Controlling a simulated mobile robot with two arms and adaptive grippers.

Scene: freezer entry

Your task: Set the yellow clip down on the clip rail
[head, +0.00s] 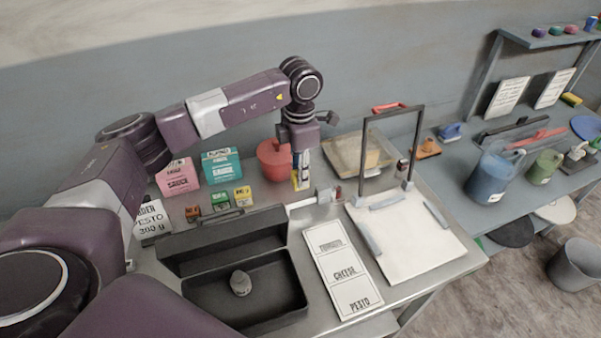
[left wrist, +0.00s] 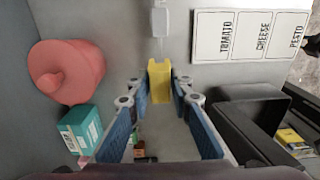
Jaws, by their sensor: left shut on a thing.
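My left gripper (head: 300,180) points down above the steel table, right of the red pot. In the left wrist view its blue-padded fingers (left wrist: 159,95) are shut on the yellow clip (left wrist: 159,68), which sits between the fingertips. In the head view only a small yellow part of the clip (head: 295,181) shows beside the fingers. What looks like the clip rail is a pale narrow bar (head: 303,204) on the table just below the gripper. In the left wrist view a pale bar (left wrist: 160,22) lies just ahead of the clip. I cannot tell whether they touch.
The red pot (head: 272,158), teal box (head: 222,167) and pink box (head: 174,178) stand at the left. A black open case (head: 205,285) and a label card (head: 341,268) lie in front. A white board with an upright dark frame (head: 430,248) stands at the right.

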